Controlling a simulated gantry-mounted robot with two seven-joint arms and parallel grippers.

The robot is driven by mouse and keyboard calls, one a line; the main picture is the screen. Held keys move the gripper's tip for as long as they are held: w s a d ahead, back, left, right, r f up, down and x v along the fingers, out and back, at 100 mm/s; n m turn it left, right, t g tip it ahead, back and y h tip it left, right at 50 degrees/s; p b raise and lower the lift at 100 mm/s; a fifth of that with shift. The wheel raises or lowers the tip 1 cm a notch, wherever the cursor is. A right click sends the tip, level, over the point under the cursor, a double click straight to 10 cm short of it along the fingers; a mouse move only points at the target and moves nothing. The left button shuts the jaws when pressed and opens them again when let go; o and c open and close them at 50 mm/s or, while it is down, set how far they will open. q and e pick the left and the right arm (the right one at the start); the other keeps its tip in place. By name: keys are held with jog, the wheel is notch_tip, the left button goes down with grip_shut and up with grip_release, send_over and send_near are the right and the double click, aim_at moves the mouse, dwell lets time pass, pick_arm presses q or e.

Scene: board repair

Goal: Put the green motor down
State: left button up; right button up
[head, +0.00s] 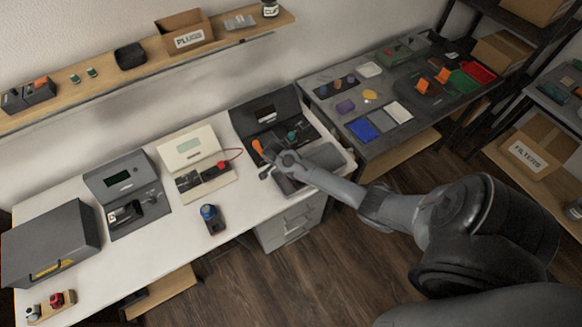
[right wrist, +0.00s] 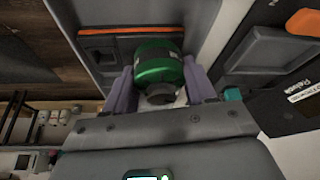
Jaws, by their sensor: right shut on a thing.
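The green motor (right wrist: 158,62) is a green cylinder with a dark band and a dark round end, seen in the right wrist view. My right gripper (right wrist: 160,86) is shut on it, with one purple-grey finger on each side. Below the motor is a grey surface with an orange strip (right wrist: 126,31); I cannot tell whether the motor touches it. In the head view my right gripper (head: 268,166) is over the right end of the white bench (head: 245,205), by a dark open-lidded station (head: 266,108). The motor cannot be made out there. My left gripper is not in view.
An orange handle (head: 257,146) and a teal part (head: 292,137) are close to my right gripper. A cream tester (head: 190,147) with a red cable stands to the left. A blue-topped object (head: 209,213) stands on the bench front. A dark table (head: 345,150) with coloured trays adjoins at right.

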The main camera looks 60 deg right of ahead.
jog(key=o, duration=1.3)
jog(key=shift+a+r, duration=0.1)
jog(key=shift+r, duration=0.25)
jog(key=v, duration=1)
jog(key=s+a+n+t+y, duration=0.1)
jog(key=s+a+n, duration=0.3)
jog(key=a+n, duration=0.25)
jog(key=s+a+n+t+y, duration=0.1)
jog(key=s+a+n, duration=0.45)
jog(key=a, duration=0.25)
jog(key=s+a+r+n+t+y, duration=0.2)
jog(key=s+a+r+n, duration=0.6)
jog(key=a+n, duration=0.1)
jog(key=shift+a+n+t+y+p, duration=0.3)
jog(key=shift+a+n+t, duration=0.1)
jog(key=shift+n, duration=0.5)
